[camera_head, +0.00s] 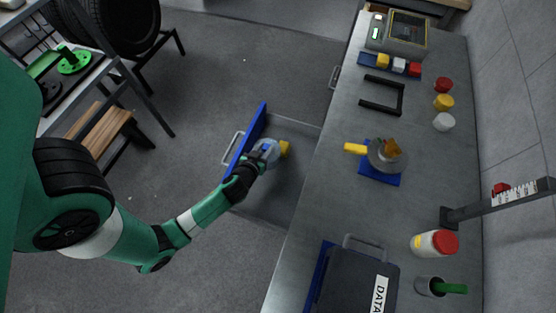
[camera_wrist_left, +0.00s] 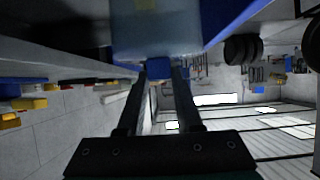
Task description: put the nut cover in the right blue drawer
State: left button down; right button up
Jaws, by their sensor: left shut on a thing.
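The blue drawer is pulled out from the left side of the workbench; its blue front panel (camera_head: 243,146) and handle face left, and its grey tray (camera_head: 302,136) is open. My left gripper (camera_head: 259,157) is over the tray near the front panel. It is shut on the nut cover (camera_head: 270,150), a pale, translucent piece. In the left wrist view the cover (camera_wrist_left: 165,32) has a blue knob (camera_wrist_left: 158,68) between the fingertips. A yellow piece (camera_head: 285,149) shows at its far end; I cannot tell whether it belongs to the cover. My right gripper is not in view.
On the workbench (camera_head: 330,190) stand a hub on a blue base (camera_head: 380,180), a black frame (camera_head: 383,92), coloured caps, a red-lidded jar (camera_head: 434,243) and a dark case (camera_head: 350,280). A tyre rack and wooden bench (camera_head: 98,135) stand left. Floor between is clear.

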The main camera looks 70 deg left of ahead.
pick_arm(q)
jog(key=shift+s+a+f, duration=0.15)
jog(key=shift+a+f, duration=0.1)
jog(key=shift+f, duration=0.1)
notch_tip(320, 180, down, 10)
jog(key=b, duration=0.5)
jog(key=shift+f+b, duration=0.1)
jog(key=shift+b, duration=0.25)
jog(key=c, duration=0.6)
grip_release()
jog(key=shift+p+v, duration=0.75)
jog(key=shift+v, duration=5.35)
